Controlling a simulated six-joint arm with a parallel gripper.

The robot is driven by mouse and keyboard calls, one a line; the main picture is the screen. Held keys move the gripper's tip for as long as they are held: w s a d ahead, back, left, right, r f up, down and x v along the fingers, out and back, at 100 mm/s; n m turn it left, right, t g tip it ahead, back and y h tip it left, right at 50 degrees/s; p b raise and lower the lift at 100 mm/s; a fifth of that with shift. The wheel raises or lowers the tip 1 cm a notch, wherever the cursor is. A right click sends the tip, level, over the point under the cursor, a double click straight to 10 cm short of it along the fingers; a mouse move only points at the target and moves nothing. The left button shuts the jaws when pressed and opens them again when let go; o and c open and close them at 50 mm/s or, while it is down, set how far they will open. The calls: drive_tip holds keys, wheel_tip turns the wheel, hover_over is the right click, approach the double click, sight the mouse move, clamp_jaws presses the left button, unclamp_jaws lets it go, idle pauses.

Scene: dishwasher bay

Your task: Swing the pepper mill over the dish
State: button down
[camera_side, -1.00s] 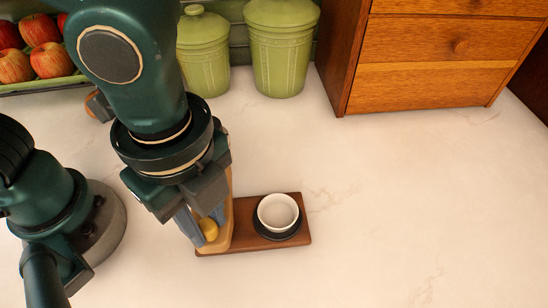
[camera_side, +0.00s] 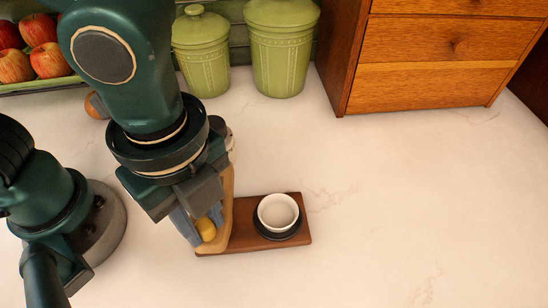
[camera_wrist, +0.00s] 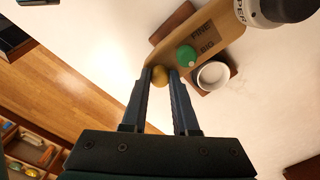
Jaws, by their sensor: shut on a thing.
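In the wrist view this piece runs up and right, with a dark label and a round green button (camera_wrist: 187,56). At its far end is a white and black round part with lettering, apparently the pepper mill (camera_wrist: 282,8); it is cut off by the frame and mostly hidden in the side view. The white dish (camera_side: 278,211) sits upright on a dark round rest, right of my gripper; it also shows in the wrist view (camera_wrist: 212,76).
A brown board (camera_side: 244,231) bears the dish and runs left under the tan piece. Green canisters (camera_side: 278,50) and a wooden drawer cabinet (camera_side: 420,75) stand behind. Apples (camera_side: 40,45) lie on a green tray at the back left. The pale counter on the right is clear.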

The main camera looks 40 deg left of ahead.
drive_tip(key=m, duration=0.1)
drive_tip(key=a+m, duration=0.1)
drive_tip(key=m, duration=0.1)
drive_tip(key=s+m, duration=0.1)
drive_tip(key=shift+a+m, duration=0.4)
drive_tip(key=shift+w+a+m, duration=0.2)
drive_tip(key=shift+a+m, duration=0.6)
drive_tip(key=shift+m, duration=1.25)
drive_tip(key=shift+w+a+m, duration=0.2)
drive_tip(key=shift+a+m, duration=0.55)
drive_tip(key=shift+m, duration=1.35)
drive_tip(key=shift+w+a+m, duration=0.2)
drive_tip(key=shift+a+m, duration=0.6)
drive_tip(key=shift+m, duration=1.25)
drive_tip(key=c, duration=0.7)
unclamp_jaws()
